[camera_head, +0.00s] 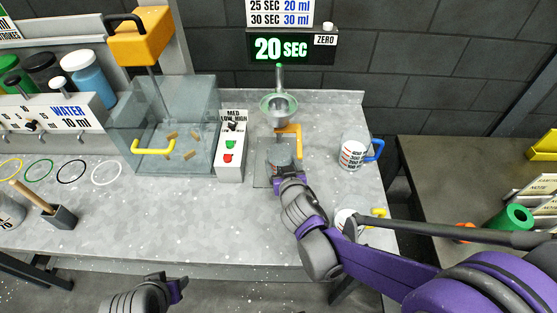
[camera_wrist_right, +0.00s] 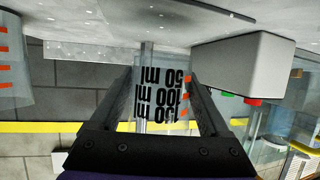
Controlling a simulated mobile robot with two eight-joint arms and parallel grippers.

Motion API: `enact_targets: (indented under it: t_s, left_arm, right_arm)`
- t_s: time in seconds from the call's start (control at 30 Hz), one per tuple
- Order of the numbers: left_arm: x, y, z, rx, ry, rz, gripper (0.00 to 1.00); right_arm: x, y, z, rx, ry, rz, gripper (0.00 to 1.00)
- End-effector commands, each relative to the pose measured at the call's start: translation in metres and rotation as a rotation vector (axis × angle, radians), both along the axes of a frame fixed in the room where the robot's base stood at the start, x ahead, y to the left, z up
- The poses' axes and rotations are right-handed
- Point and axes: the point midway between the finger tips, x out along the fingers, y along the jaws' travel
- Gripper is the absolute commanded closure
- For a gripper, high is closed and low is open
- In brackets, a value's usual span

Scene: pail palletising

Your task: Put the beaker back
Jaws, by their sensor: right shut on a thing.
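A small clear beaker (camera_head: 280,152) stands in front of the funnel stand, on or just above a grey plate (camera_head: 262,178). My right gripper (camera_head: 286,176) is shut on it. The right wrist view shows the beaker (camera_wrist_right: 162,90) upside down in the picture, with black ml markings and orange lines, between my two dark fingers. Its foot is partly hidden, so I cannot tell if it touches the plate. My left gripper (camera_head: 178,287) hangs low in front of the counter, away from the beaker; its jaws are unclear.
A funnel (camera_head: 279,106) sits above the beaker on an orange-armed stand. A control box (camera_head: 231,148) with green and red buttons is left of it, beside a glass tank (camera_head: 190,110). The display reads 20 SEC.

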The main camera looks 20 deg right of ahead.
Motion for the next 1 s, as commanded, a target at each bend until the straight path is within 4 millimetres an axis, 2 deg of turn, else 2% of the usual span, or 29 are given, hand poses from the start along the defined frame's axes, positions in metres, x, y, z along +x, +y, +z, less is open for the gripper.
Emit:
enact_targets:
  t_s: [0.1, 0.27, 0.37, 0.43, 0.57, 0.97, 1.0]
  left_arm:
    - [0.0, 0.0, -0.001, 0.0, 0.0, 0.0, 0.5]
    - [0.0, 0.0, -0.001, 0.0, 0.0, 0.0, 0.5]
    - [0.0, 0.0, -0.002, 0.0, 0.0, 0.0, 0.5]
    - [-0.001, 0.0, -0.006, 0.0, 0.002, 0.0, 0.5]
    - [-0.001, 0.0, -0.01, 0.0, 0.003, 0.0, 0.5]
    - [-0.001, 0.0, -0.012, 0.0, 0.004, 0.0, 0.5]
    - [-0.001, 0.0, -0.013, 0.0, 0.004, 0.0, 0.5]
  right_arm:
    - [0.019, -0.002, 0.0, 0.001, 0.0, -0.001, 0.91]
    - [0.031, -0.002, 0.0, 0.001, 0.0, -0.001, 0.91]
    - [0.045, -0.003, -0.001, 0.0, 0.0, -0.001, 0.91]
    - [0.043, -0.003, -0.018, -0.001, 0.001, 0.0, 0.91]
    - [0.042, -0.003, -0.033, 0.0, 0.001, 0.0, 0.91]
    - [0.041, -0.003, -0.038, 0.0, 0.0, 0.0, 0.91]
    - [0.041, -0.003, -0.039, 0.0, 0.001, 0.0, 0.19]
